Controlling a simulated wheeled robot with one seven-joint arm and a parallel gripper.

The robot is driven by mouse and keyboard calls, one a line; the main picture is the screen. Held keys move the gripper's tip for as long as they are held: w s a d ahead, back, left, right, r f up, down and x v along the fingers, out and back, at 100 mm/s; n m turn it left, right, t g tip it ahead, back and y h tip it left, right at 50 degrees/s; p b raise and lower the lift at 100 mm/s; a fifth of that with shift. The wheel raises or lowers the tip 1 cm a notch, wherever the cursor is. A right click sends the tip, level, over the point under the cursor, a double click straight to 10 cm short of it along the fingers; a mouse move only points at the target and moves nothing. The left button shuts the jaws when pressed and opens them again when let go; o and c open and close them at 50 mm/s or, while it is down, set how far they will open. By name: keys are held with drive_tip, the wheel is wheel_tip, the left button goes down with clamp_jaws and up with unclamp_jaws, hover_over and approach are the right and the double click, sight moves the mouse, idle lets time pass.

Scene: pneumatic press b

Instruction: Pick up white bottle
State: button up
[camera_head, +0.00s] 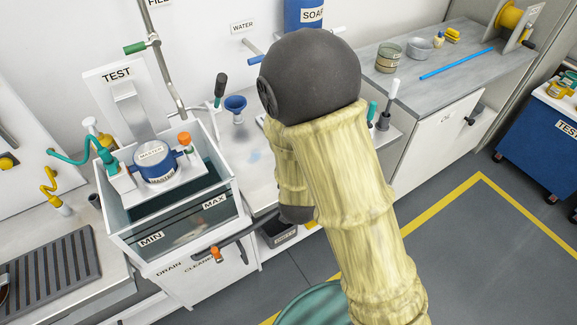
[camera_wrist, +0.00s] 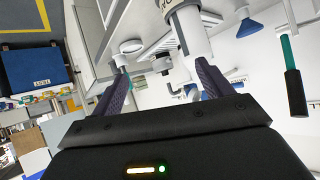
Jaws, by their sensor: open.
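In the wrist view, a white bottle-like cylinder (camera_wrist: 192,32) with a partly cut-off dark label shows at the top, beyond and near the right finger of my gripper (camera_wrist: 161,72). I cannot tell for sure that it is the white bottle. The fingers are apart and nothing is held between them. In the head view my arm, in a yellowish sleeve with a dark round joint, covers the middle of the counter. It hides my gripper and whatever stands there.
A clear tank (camera_head: 170,228) with a TEST sign (camera_head: 116,74) stands left of my arm. A blue funnel (camera_head: 236,104) and a blue SOAP container (camera_head: 305,14) are near the wall. A blue rod (camera_head: 456,64) lies on the right counter. The floor at right is mostly clear.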

drive_tip(key=s+a+f+n+t+b, duration=0.1)
drive_tip(key=s+a+f+t+b, duration=0.1)
drive_tip(key=a+f+t+b, duration=0.3)
drive_tip(key=shift+a+f+n+t+b, duration=0.15)
drive_tip(key=shift+f+n+t+b, duration=0.2)
drive_tip(key=shift+t+b, duration=0.6)
drive_tip(key=shift+r, duration=0.1)
drive_tip(key=w+p, duration=0.2)
drive_tip(key=w, duration=1)
drive_tip(key=shift+d, duration=0.45)
